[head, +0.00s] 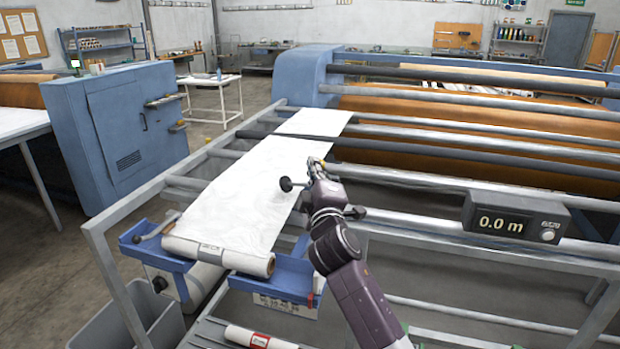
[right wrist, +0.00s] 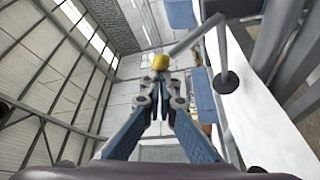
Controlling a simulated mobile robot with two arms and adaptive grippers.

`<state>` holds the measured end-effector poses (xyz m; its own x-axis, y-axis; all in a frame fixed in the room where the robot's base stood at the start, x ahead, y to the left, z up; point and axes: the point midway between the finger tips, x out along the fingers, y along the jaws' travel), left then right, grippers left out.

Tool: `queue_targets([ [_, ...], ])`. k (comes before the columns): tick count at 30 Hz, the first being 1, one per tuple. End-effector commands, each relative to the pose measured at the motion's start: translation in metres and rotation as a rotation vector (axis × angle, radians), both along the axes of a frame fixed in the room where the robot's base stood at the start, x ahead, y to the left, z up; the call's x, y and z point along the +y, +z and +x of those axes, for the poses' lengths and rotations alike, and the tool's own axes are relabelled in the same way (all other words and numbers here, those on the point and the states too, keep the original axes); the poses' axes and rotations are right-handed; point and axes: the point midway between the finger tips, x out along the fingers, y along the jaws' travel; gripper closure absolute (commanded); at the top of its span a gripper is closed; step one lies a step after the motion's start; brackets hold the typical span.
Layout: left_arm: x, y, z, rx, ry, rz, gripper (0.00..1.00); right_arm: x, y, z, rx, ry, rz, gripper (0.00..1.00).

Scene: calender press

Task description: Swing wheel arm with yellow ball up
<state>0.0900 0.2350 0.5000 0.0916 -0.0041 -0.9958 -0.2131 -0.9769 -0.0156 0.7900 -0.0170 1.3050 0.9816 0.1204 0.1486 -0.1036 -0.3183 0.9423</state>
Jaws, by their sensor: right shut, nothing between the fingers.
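The yellow ball (right wrist: 160,62) shows in the right wrist view at the end of a grey wheel arm (right wrist: 192,36), just past my fingertips. My right gripper (right wrist: 161,88) is shut with nothing in it, its tips just below the ball in that view; I cannot tell whether they touch. A black wheel (right wrist: 226,82) hangs on a thin rod to the right of the ball. In the head view my right gripper (head: 317,168) is over the right edge of the white sheet, largely hiding the ball and arm. The black wheel (head: 286,184) is just left of it, over the sheet. My left gripper is not in view.
The white sheet (head: 245,195) runs from a roll (head: 220,255) in a blue tray (head: 280,278) toward the press rollers (head: 480,120). A counter (head: 515,222) reading 0.0 m sits on the rail at right. Metal bars cross beside and behind my right arm.

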Motion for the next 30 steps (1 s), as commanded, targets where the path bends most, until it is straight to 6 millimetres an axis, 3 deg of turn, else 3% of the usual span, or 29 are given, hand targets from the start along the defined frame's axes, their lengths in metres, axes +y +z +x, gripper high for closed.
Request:
queue_targets([
  [1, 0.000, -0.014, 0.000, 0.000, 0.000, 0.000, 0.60, -0.001, -0.006, 0.000, -0.007, 0.000, 0.019, 1.00],
  [3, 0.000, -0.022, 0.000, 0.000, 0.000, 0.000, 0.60, -0.003, -0.004, -0.001, -0.017, -0.001, 0.050, 1.00],
  [16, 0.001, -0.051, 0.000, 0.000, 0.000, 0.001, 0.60, -0.023, 0.001, -0.008, -0.054, 0.000, 0.176, 1.00],
  [30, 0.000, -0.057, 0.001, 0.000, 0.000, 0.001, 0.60, -0.038, 0.005, -0.012, -0.075, 0.000, 0.230, 1.00],
])
